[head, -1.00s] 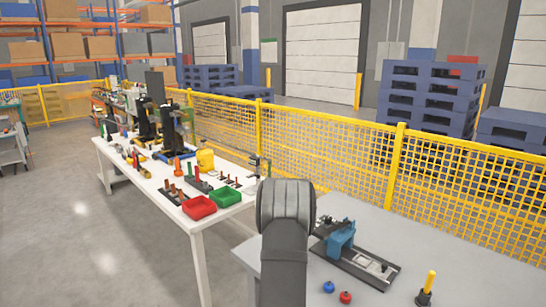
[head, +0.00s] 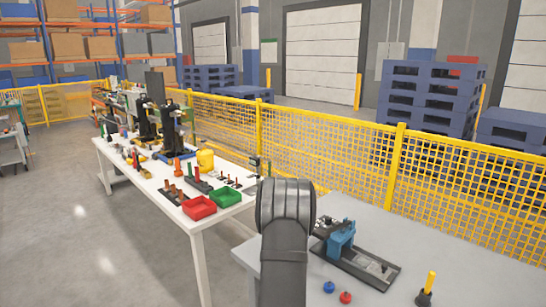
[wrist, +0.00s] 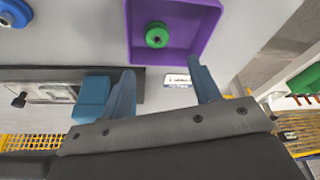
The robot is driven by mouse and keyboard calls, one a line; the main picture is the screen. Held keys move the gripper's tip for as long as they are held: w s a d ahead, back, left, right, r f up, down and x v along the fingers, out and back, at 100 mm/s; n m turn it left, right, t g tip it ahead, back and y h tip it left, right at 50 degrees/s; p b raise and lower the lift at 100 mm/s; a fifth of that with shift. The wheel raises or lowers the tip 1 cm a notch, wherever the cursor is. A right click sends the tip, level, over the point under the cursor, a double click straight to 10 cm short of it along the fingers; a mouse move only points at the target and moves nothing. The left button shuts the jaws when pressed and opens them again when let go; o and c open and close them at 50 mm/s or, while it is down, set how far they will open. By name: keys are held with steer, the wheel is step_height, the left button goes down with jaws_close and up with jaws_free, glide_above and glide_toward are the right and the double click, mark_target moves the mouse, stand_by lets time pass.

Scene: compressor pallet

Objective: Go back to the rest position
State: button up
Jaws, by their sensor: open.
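My gripper (wrist: 165,88) shows in the wrist view with its two blue fingers apart and nothing between them. It is above the grey table (head: 390,225). Beyond the fingertips in the wrist view is a purple tray (wrist: 203,50) with a green round knobbed part (wrist: 157,36) inside it. In the head view my dark arm link stands in front of the table's left part, and the gripper and the purple tray are hidden there.
A black fixture plate with a blue block (head: 341,240) lies on the grey table. A blue knob (head: 329,287), a red knob (head: 346,297) and a yellow-handled tool (head: 427,287) are near its front. A white table (head: 207,229) with red and green bins stands left. A yellow fence (head: 455,178) runs behind.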

steer(key=v, duration=1.6)
steer(key=x, duration=1.7)
steer(key=shift+f, duration=0.2)
steer(key=shift+w+r, duration=0.1)
steer(key=shift+w, duration=0.15)
step_height(320, 180, up, 5)
steer(key=s+a+r+n, duration=0.1)
steer(key=s+a, duration=0.3)
steer(key=s, duration=0.4)
steer(key=s+a+r, duration=0.1)
steer(key=s+a, duration=0.2)
steer(key=s, duration=0.6)
steer(key=w+d, duration=0.2)
steer(key=d, duration=0.8)
steer(key=shift+w+f, duration=0.4)
